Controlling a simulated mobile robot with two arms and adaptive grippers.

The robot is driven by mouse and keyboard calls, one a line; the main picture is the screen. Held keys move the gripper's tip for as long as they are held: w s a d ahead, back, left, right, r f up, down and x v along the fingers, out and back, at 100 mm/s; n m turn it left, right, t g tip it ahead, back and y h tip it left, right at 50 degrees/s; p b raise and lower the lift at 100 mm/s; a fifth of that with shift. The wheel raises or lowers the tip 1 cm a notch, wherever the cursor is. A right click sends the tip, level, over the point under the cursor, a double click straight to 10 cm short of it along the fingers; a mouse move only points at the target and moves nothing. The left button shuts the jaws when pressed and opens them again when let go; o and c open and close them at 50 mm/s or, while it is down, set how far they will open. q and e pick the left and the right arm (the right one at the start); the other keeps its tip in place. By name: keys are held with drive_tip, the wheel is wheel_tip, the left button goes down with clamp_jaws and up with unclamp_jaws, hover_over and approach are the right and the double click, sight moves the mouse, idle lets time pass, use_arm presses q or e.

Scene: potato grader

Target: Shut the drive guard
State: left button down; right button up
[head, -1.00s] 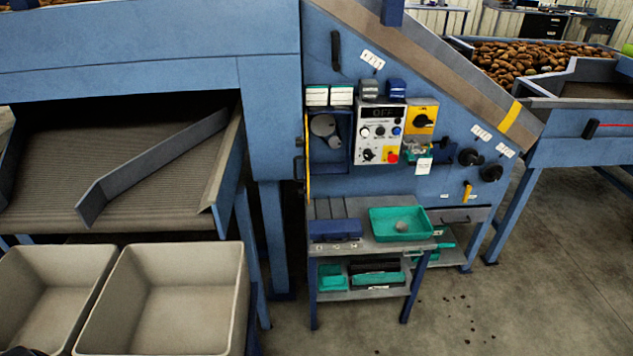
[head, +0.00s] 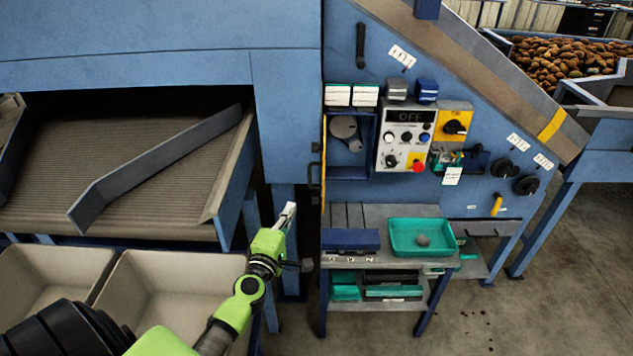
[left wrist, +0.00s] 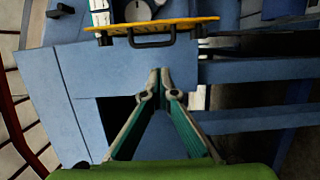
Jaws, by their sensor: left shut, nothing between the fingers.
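The drive guard (head: 323,130) shows in the head view as a thin yellow-edged panel, seen nearly edge-on. It stands open at the left side of the blue recess with grey drive wheels (head: 345,130). Its black handle (head: 314,176) points left. In the left wrist view the guard's yellow edge (left wrist: 180,24) crosses the top, with the handle (left wrist: 152,42) below it. My left gripper (head: 290,208) is shut and empty, lower left of the handle and apart from it. Its fingertips (left wrist: 159,74) point toward the handle in the wrist view. My right gripper is not in view.
A small table (head: 388,212) with a green tray (head: 398,248) stands below the control panel (head: 398,150), right of my left gripper. Pale bins (head: 170,310) and a conveyor (head: 130,150) lie to the left. A blue post (head: 284,255) stands behind the gripper.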

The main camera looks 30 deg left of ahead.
use_arm(q)
drive_tip(key=w+b, duration=0.1)
drive_tip(key=w, duration=1)
drive_tip(key=shift+d+r, duration=0.15)
drive_tip(key=shift+d, duration=0.3)
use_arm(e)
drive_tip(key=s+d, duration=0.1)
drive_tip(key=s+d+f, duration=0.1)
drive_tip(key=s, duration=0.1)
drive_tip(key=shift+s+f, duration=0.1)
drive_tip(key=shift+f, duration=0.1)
use_arm(q)
drive_tip(key=shift+w+d, duration=0.1)
drive_tip(key=shift+d, duration=0.05)
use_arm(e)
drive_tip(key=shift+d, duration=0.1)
